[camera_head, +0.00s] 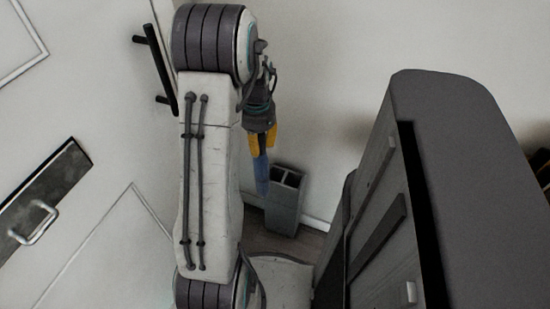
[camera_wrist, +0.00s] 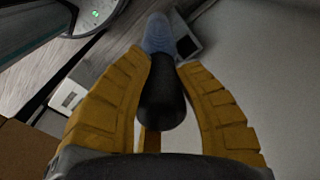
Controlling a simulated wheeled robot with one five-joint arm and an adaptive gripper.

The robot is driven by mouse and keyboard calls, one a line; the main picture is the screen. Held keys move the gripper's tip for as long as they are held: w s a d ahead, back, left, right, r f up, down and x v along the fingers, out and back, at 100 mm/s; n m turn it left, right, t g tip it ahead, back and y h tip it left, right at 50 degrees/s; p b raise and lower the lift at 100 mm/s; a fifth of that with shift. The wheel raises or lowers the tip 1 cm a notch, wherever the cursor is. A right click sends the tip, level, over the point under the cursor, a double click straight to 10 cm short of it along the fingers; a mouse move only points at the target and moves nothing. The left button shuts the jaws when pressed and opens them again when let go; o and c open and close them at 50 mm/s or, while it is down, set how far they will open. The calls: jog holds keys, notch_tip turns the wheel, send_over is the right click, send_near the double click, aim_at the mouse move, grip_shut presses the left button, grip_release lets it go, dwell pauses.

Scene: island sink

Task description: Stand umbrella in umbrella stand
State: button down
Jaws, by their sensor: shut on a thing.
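The umbrella (camera_head: 262,176) is blue and folded, and hangs nearly upright from my gripper (camera_head: 262,146), its lower end pointing down. In the wrist view my gripper (camera_wrist: 163,60) has its yellow fingers on both sides of the umbrella's black handle (camera_wrist: 162,98), with the blue canopy (camera_wrist: 158,34) beyond. The umbrella stand (camera_head: 284,207) is a grey upright box with a divided open top, on the floor by the wall. The umbrella's lower end shows at the stand's left edge; its height over the rim is hard to tell. Part of the stand's dark top (camera_wrist: 188,46) shows beside the canopy.
A tall dark grey cabinet-like piece (camera_head: 400,190) stands close on the right. A white door with a black bar handle (camera_head: 157,70) is on the left. The wall behind the stand is bare. Wooden floor (camera_wrist: 95,65) shows left of the umbrella in the wrist view.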

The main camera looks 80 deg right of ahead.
jog(key=s+d+b, duration=0.1)
jog(key=s+d, duration=0.2)
jog(key=d, duration=0.9)
notch_tip(320, 180, down, 18)
jog(key=b, duration=0.8)
jog(key=shift+a+b, duration=0.15)
jog(key=shift+b, duration=0.2)
jog(key=shift+f, duration=0.15)
jog(key=c, duration=1)
grip_release()
notch_tip(320, 180, up, 12)
jog(key=p, duration=0.6)
jog(key=shift+a+p, duration=0.15)
jog(key=shift+p, duration=0.15)
